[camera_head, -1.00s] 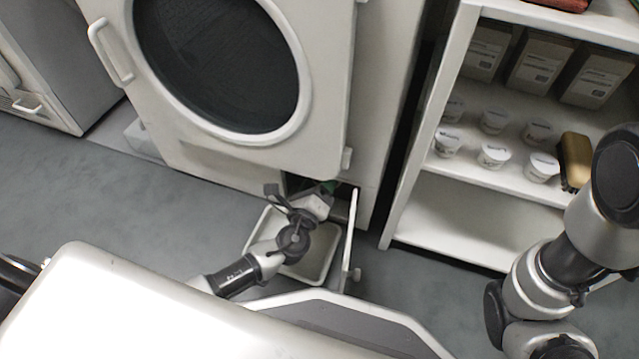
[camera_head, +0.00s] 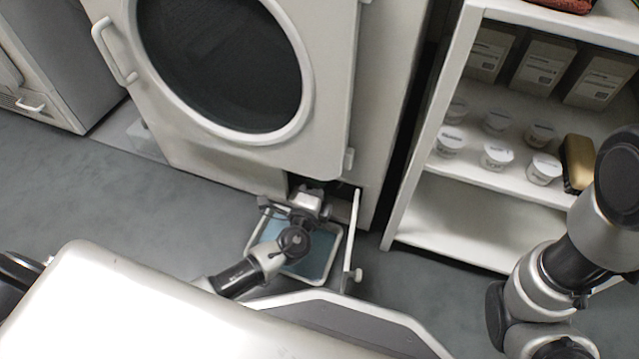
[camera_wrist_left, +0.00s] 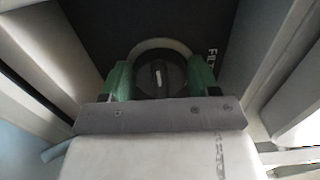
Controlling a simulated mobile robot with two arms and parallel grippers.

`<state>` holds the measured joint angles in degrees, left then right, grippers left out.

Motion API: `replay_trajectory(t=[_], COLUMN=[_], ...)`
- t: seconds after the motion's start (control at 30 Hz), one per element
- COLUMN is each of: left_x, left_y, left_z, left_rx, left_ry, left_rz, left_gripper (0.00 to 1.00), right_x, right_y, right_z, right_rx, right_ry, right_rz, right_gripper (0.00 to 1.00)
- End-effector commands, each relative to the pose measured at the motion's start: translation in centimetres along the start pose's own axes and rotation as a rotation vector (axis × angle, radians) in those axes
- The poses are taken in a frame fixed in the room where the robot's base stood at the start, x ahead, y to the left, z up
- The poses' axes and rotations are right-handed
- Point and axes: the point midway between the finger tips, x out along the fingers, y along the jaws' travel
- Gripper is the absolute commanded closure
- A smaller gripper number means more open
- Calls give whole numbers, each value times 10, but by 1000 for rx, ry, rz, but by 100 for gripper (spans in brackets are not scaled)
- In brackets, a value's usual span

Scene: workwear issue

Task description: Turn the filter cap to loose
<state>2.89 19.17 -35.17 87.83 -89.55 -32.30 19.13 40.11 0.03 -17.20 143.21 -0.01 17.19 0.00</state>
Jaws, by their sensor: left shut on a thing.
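The filter cap (camera_wrist_left: 157,76) is a dark round knob with a pale upright mark, set in a pale ring. It shows in the left wrist view, in front of a dark panel with partly visible lettering beginning "FILT". My left gripper (camera_wrist_left: 160,80) has its green fingers on both sides of the cap and is shut on it. In the head view my left gripper (camera_head: 306,192) is at the low opening under the machine's door, and the cap is hidden there. My right arm shows at the right edge; its gripper is out of view.
A shallow tray (camera_head: 328,279) with bluish liquid lies on the floor below the opening. An open flap (camera_head: 352,235) stands right of my left gripper. The machine's round-window door (camera_head: 330,120) is above. A shelf (camera_head: 440,215) with cups and boxes stands at right.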

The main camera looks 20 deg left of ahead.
Motion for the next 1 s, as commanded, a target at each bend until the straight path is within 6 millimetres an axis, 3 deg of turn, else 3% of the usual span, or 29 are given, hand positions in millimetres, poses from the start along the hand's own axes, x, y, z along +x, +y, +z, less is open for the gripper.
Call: replay_trajectory(t=[0.57, 0.6, 0.73, 1.0], left_x=[2, 2, 2, 1], left_y=[0, 0, 0, 0], left_z=[3, 3, 2, 1], left_rx=[-33, -33, -32, -31], left_ry=[-7, -7, -5, -2], left_rz=[-3, -3, -2, -1], left_gripper=[63, 36, 16, 16], right_x=[0, 0, 0, 0], right_y=[0, 0, 0, 0], right_z=[0, 0, 0, 0], right_rx=[0, 0, 0, 0], right_ry=[0, 1, 1, 1], right_rz=[0, 0, 0, 0], right_gripper=[67, 67, 67, 67])
